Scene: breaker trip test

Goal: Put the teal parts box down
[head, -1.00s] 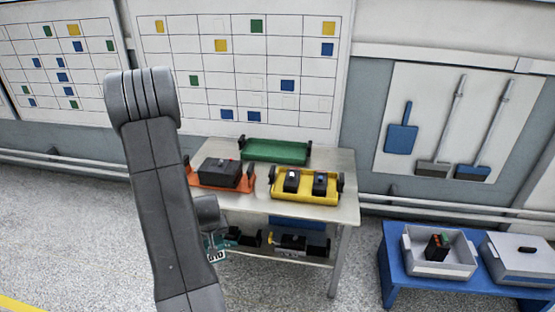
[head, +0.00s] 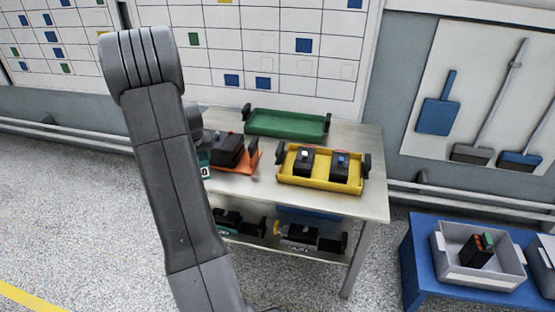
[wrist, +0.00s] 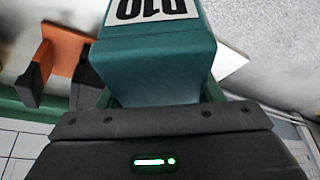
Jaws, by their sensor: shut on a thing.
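The teal parts box (wrist: 155,65) fills the top middle of the wrist view, with a white label bearing black characters. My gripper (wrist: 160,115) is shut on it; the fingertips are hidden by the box. In the head view, only a sliver of the teal box (head: 203,158) and its label show past my arm, by the left end of the workbench (head: 372,200) and the orange tray (head: 247,165). Whether the box touches the bench cannot be told.
A black device (head: 228,149) is in the orange tray. A green tray (head: 287,122) looks empty; a yellow tray (head: 320,178) holds two black devices. Black parts (head: 300,236) lie on the lower shelf. A blue stand (head: 420,262) with grey bins is at right.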

